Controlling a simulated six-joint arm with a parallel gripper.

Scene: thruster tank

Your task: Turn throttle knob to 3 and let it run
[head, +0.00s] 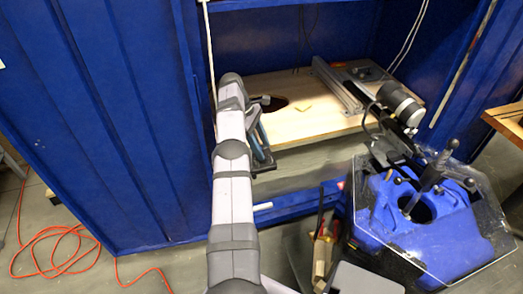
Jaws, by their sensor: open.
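My arm reaches up the middle of the head view and bends over at the front left of a wooden board. My gripper (263,163) hangs at the board's front left edge, open, with nothing seen between its fingers. It is small and partly merged with the dark wrist parts. No throttle knob with a readable scale shows. A small dark unit (369,73) with a round top lies at the board's back right, well apart from my gripper; I cannot tell whether it carries the knob.
The wooden board (325,115) lies in a blue-walled bay (290,42), with a dark round hole near my wrist. A metal rail (339,87) and a grey cylinder (400,104) are on the right. A blue machine (440,222) under a clear sheet stands front right. An orange cable (62,240) lies on the floor.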

